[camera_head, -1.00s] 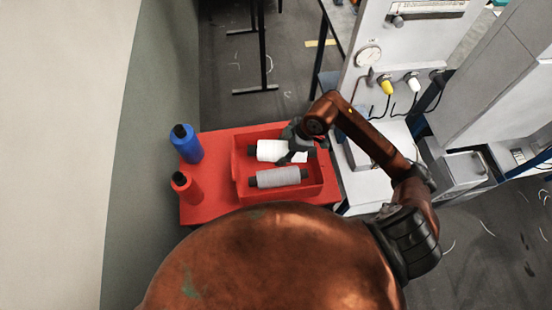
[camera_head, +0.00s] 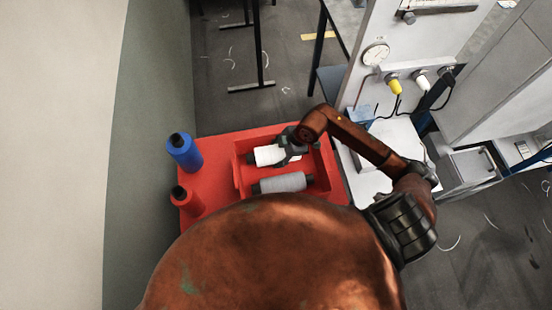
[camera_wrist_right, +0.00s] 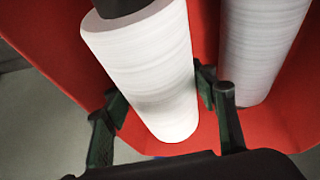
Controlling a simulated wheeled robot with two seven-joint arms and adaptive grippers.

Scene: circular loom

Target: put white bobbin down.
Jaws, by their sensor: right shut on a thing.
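The white bobbin (camera_head: 268,156) lies on its side in the red tray (camera_head: 240,178), in the far half. My right gripper (camera_head: 287,151) is over its right part and shut on it. In the right wrist view the white bobbin (camera_wrist_right: 150,75) runs between the two fingers (camera_wrist_right: 165,112), with the red tray (camera_wrist_right: 60,35) around it. Whether its underside touches the tray floor cannot be seen. My left gripper is not in view.
A grey bobbin (camera_head: 283,183) lies in the near half of the tray, beside the white one. A blue bobbin (camera_head: 184,152) and a red bobbin (camera_head: 186,200) stand upright left of the tray. A grey machine (camera_head: 385,60) stands at right.

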